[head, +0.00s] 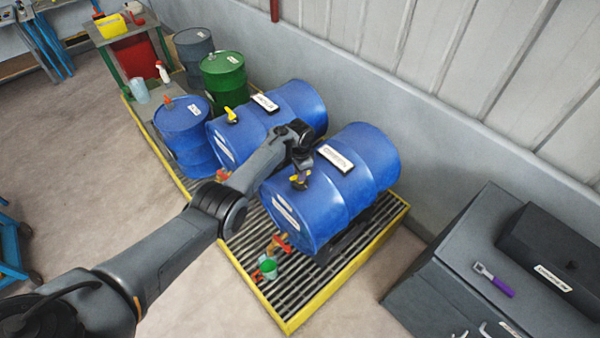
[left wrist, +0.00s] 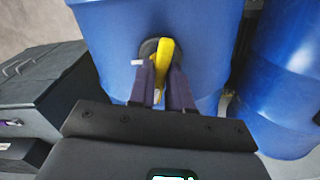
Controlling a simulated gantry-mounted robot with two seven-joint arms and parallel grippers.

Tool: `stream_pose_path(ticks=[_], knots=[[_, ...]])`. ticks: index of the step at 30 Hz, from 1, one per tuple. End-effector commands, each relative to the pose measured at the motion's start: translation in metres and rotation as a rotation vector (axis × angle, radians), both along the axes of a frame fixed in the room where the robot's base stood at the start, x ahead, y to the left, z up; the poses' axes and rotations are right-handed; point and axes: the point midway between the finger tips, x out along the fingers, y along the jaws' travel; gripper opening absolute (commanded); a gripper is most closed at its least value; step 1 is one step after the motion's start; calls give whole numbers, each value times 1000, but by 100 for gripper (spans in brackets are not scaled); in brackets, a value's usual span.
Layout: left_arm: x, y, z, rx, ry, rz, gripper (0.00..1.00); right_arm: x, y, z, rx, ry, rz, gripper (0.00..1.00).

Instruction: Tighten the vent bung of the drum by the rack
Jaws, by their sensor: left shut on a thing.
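The nearer blue drum (head: 350,200) lies on its side at the right end of the yellow-edged grating, with a white label on top. Its yellow vent bung (head: 297,183) sits high at the end facing me; in the left wrist view the yellow bung (left wrist: 165,50) stands on a dark round base. My left gripper (head: 303,169) reaches down over the drum to the bung. In the left wrist view its two fingers are shut on the yellow piece, one on each side. The fingers partly hide the bung. My right gripper is not in view.
A second lying blue drum (head: 300,105) with its own yellow bung (head: 231,115) is to the left. Upright blue (head: 183,130), green (head: 224,80) and grey drums stand further left. A red tap (head: 281,243) and green cup (head: 268,267) are below the nearer drum. A dark cabinet (head: 480,260) stands right.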

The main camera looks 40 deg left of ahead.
Motion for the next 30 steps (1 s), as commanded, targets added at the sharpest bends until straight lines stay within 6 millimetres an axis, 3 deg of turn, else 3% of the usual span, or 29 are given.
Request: stream_pose_path(ticks=[30], knots=[[1, 0, -1, 1, -2, -962, 0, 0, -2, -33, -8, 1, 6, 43]])
